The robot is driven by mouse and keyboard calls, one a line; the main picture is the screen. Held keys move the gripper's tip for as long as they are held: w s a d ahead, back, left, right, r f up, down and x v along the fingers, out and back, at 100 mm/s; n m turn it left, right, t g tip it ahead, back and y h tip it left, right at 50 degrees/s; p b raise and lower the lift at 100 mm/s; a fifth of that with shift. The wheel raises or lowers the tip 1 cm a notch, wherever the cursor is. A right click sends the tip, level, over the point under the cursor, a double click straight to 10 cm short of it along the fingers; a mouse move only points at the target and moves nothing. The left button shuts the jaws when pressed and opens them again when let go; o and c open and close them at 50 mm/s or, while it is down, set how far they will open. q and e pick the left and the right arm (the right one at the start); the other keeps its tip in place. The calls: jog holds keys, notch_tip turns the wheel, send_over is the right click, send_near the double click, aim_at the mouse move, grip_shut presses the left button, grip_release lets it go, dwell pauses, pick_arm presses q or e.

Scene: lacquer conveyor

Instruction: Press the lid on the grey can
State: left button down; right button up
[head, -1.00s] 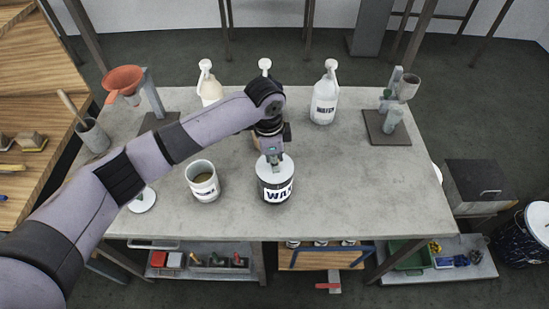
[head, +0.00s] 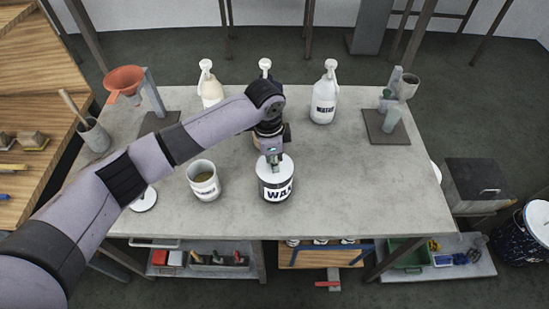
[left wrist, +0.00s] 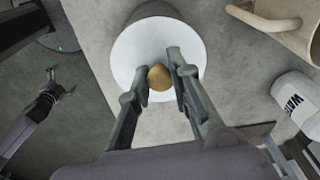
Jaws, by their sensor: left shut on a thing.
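A dark can (head: 276,190) with a white label, partly readable as WAX, stands upright near the table's front middle. A white lid (head: 262,178) covers its top; whether it is fully seated I cannot tell. In the left wrist view the round lid (left wrist: 132,75) has a tan knob (left wrist: 159,78). My left gripper (head: 272,158) is above the can, pointing down, its fingers shut on the knob. They show on either side of the knob in the left wrist view (left wrist: 160,70). My right gripper (left wrist: 49,78) shows at the left of that view, fingers apart and empty.
An open light can (head: 203,183) stands left of the dark can. A white disc (head: 144,203) lies farther left. Jugs, including a WATER jug (head: 324,100), stand at the back. A funnel stand (head: 158,100) and another stand (head: 385,128) flank them. The table's right front is clear.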

dwell(0.4)
pick_arm(q)
jog(key=c, duration=1.4)
grip_release()
jog(key=shift+o, duration=0.5)
jog(key=o, duration=0.4)
jog(key=shift+r+p, duration=1.25)
jog(key=shift+p, duration=0.05)
jog(key=shift+r+p, duration=0.9)
jog(key=shift+r, duration=1.35)
